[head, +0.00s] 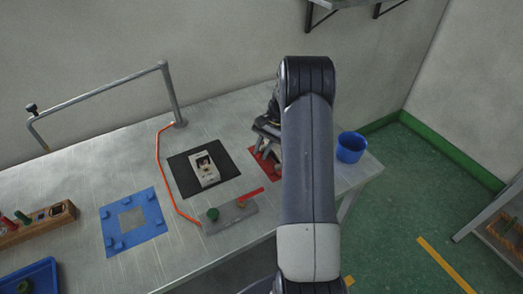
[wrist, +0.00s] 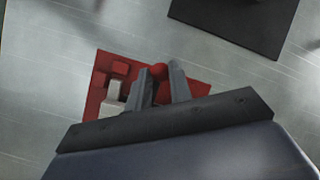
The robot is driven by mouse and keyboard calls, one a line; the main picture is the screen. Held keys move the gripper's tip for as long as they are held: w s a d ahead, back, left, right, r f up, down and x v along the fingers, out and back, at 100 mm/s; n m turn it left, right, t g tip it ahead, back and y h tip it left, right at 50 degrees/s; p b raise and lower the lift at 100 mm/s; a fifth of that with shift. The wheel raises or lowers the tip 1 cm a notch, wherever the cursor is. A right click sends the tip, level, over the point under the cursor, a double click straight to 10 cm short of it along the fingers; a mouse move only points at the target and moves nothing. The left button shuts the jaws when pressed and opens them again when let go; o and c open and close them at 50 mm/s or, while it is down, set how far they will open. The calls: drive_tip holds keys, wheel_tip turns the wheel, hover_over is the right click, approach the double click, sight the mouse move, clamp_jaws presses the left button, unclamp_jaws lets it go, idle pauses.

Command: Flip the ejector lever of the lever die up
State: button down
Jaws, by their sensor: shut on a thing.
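My gripper (wrist: 162,88) is shut on a small round red knob (wrist: 158,70), which shows between its fingertips in the wrist view. They are over a red plate (wrist: 196,86). A light grey piece (wrist: 113,93) and a small red block (wrist: 121,67) are on the plate, left of the fingers. Whether the knob belongs to the ejector lever cannot be told, as the fingers hide what is below it. In the head view my arm covers most of the red plate (head: 267,166), and the gripper (head: 266,138) is partly hidden.
A pale block (head: 206,170) stands on a black mat, left of my gripper. A grey bar (head: 229,216) with a green knob and red handle lies in front. A blue cup (head: 350,147) stands right of my arm. A blue plate (head: 148,234) and orange cable (head: 166,170) lie left.

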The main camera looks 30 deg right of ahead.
drive_tip(key=c, duration=1.3)
unclamp_jaws()
drive_tip(key=s+b+v, duration=0.1)
drive_tip(key=v, duration=0.9)
drive_tip(key=shift+w+d+r+b, duration=0.15)
drive_tip(key=shift+w+r+b, duration=0.2)
drive_tip(key=shift+w, duration=0.2)
drive_tip(key=shift+f, duration=0.15)
drive_tip(key=p+x, duration=0.1)
drive_tip(key=x, duration=0.9)
drive_tip(key=shift+f+p, duration=0.1)
drive_tip(key=shift+p, duration=0.3)
drive_tip(key=shift+a+f+h, duration=0.25)
drive_tip(key=shift+a+h, duration=0.05)
drive_tip(key=shift+h, duration=0.1)
